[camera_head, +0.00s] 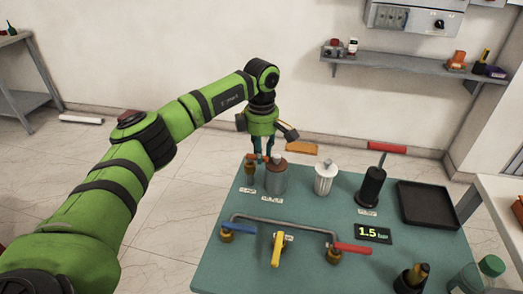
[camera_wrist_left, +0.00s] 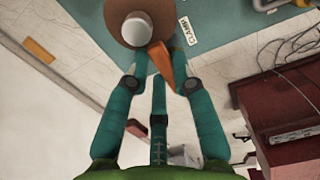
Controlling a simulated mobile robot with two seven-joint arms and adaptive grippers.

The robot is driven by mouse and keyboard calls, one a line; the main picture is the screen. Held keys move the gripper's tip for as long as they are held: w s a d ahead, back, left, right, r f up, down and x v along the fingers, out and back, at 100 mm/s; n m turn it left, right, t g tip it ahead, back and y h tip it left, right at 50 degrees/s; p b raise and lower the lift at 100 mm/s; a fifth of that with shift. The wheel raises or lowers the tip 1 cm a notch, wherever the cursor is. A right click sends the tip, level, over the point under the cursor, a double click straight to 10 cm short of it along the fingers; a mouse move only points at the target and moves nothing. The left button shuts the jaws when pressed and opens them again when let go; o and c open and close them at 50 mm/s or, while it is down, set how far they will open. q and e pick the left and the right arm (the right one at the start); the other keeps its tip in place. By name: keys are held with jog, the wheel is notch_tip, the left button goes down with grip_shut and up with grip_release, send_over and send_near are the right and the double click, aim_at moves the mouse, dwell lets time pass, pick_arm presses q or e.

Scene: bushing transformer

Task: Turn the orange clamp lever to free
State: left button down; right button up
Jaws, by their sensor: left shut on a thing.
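The orange clamp lever (camera_wrist_left: 168,62) shows in the left wrist view beside a brown round top with a white cap (camera_wrist_left: 132,27). My left gripper (camera_wrist_left: 160,62) is shut on the lever, with a teal finger on each side of it. In the head view my left gripper (camera_head: 263,158) points down at the back left of the teal table, by a grey cylinder with a brown top (camera_head: 276,180). Its fingers partly hide the lever there. A label reading CLAMP (camera_wrist_left: 187,31) lies beside the lever. My right gripper is not in view.
A display (camera_head: 374,235) reads 1.5 bar.

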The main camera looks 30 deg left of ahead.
pick_arm(q)
jog(key=shift+s+a+m+b, duration=0.4)
jog(key=shift+s+m, duration=0.3)
jog(key=shift+m, duration=2.25)
jog(key=shift+s+a+m+b, duration=0.15)
jog(key=shift+s+m+b, duration=0.5)
jog(key=shift+m, duration=2.35)
jog(key=shift+s+a+m+b, duration=0.3)
jog(key=shift+s+m, duration=0.5)
jog(key=shift+m, duration=2.15)
jog(key=shift+r, duration=0.1)
jog(key=c, duration=1)
grip_release()
jog(key=shift+c, duration=0.2)
